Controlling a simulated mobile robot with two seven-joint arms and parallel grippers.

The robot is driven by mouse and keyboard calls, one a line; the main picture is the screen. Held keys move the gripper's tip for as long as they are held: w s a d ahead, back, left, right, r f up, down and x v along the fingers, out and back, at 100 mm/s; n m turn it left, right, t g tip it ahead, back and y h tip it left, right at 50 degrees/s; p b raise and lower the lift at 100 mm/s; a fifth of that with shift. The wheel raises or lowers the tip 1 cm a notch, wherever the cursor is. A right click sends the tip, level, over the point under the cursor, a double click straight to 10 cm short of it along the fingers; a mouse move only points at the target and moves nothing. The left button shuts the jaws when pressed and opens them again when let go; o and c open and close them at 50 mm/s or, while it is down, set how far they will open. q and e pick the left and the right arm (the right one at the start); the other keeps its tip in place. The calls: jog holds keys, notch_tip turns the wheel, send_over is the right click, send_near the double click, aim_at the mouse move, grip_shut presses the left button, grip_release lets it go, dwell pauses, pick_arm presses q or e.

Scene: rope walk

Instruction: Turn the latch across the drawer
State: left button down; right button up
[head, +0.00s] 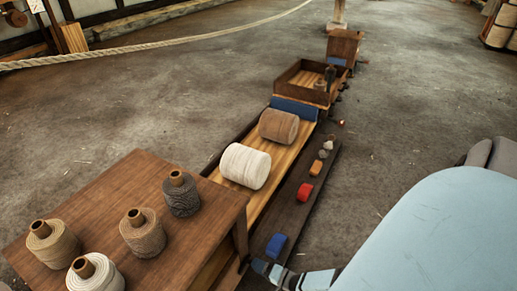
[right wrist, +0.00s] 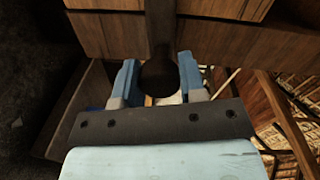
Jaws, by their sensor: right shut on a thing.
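In the right wrist view a dark latch bar (right wrist: 161,28) stands upright in the picture across brown wooden boards, seemingly the drawer front (right wrist: 215,35). Its rounded dark end (right wrist: 158,76) lies between the blue fingers of my right gripper (right wrist: 159,80), which is shut on it. In the head view my right gripper (head: 262,268) is low beside the right side of the wooden table (head: 155,190). The latch and the drawer front are hidden from the head view there. My left gripper is not in view.
Several twine spools (head: 141,236) stand on the table. Behind it a long low bench holds a white spool (head: 245,166), a brown spool (head: 279,126) and an open wooden tray (head: 303,80).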

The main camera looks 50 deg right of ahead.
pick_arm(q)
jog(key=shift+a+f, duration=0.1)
pick_arm(e)
jog(key=shift+m, duration=0.5)
jog(key=o, duration=0.9)
jog(key=shift+s+d, duration=0.1)
jog(key=shift+s, duration=0.25)
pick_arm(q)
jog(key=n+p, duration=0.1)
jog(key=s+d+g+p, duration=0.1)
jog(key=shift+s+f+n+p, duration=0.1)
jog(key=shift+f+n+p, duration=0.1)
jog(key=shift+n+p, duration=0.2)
pick_arm(e)
jog(key=v, duration=1.3)
jog(key=shift+s, duration=0.15)
